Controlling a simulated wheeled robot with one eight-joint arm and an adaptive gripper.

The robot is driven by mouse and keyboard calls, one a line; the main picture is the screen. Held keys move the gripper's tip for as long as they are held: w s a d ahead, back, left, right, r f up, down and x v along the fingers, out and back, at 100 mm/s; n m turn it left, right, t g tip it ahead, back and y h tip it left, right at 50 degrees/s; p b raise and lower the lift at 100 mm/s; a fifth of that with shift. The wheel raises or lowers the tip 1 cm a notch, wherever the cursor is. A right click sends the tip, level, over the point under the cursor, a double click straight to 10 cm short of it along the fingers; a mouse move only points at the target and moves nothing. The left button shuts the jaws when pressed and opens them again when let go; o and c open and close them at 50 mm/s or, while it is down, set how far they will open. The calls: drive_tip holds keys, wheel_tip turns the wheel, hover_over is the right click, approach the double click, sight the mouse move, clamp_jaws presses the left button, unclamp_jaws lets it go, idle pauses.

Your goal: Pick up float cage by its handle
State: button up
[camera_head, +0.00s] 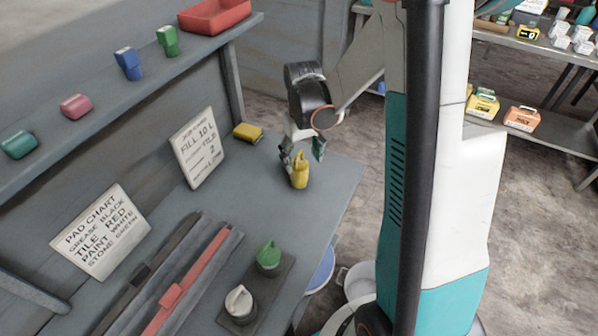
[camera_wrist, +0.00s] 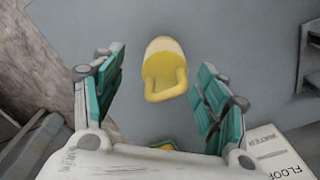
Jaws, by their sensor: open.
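The float cage appears to be the yellow cup-like piece (camera_head: 299,174) standing on the grey bench near its right edge. In the wrist view the yellow piece (camera_wrist: 160,50) shows a rounded body and a looped handle facing my palm. My gripper (camera_head: 303,152) is open just above it, pointing down at the bench. In the wrist view its two green-padded fingers (camera_wrist: 160,76) stand on either side of the yellow piece, with a gap to each side. Nothing is held.
A yellow block (camera_head: 248,133) lies behind on the bench, near an upright sign (camera_head: 198,147). Red and dark long tools (camera_head: 190,283), plus green and white knobbed pieces (camera_head: 268,257), sit toward the front. A shelf (camera_head: 110,97) with coloured pads runs above the left side.

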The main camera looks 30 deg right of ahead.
sight(301, 166)
drive_tip(key=f, duration=0.1)
drive_tip(key=f+b, duration=0.1)
drive_tip(key=f, duration=0.1)
drive_tip(key=f+b, duration=0.1)
drive_tip(key=f, duration=0.1)
drive_tip(key=shift+s+a, duration=0.2)
drive_tip(key=shift+a, duration=0.15)
drive_tip(key=c, duration=1.1)
